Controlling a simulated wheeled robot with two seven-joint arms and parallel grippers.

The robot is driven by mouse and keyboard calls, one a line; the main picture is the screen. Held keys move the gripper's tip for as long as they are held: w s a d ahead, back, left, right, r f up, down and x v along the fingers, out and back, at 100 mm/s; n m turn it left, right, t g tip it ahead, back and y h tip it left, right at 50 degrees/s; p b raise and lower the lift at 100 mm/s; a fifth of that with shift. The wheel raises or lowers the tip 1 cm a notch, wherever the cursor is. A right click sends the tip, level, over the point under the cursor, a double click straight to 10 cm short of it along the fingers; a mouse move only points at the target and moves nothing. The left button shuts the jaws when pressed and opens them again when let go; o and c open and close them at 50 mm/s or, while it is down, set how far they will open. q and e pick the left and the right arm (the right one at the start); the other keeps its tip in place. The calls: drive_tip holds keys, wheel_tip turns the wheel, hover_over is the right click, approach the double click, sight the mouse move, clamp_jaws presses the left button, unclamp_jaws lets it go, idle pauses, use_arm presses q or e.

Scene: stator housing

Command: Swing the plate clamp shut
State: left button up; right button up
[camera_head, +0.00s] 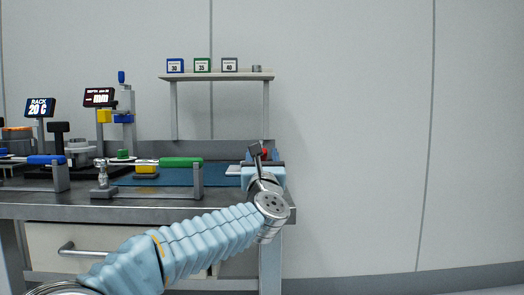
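My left arm comes in from the lower left and ends at the right end of the bench (130,211). My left gripper (258,158) is small and dark there, and I cannot tell whether it is open or shut. Behind and beside it is a small blue device with a red knob (265,152), perhaps the plate clamp. My gripper and wrist cover much of it, so I cannot tell its position or whether they touch. My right gripper is not in view.
Bars with a blue handle (46,160) and a green handle (182,162) stand along the bench's front. A shelf (218,76) with several labelled blocks stands at the back. Two displays (41,107) are at left. Right of the bench is free floor and wall.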

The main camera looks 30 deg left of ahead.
use_arm(q)
drive_tip(key=shift+p+x, duration=0.45)
drive_tip(key=shift+x, duration=1.75)
drive_tip(key=shift+r, duration=0.15)
drive_tip(key=shift+d, duration=0.1)
clamp_jaws()
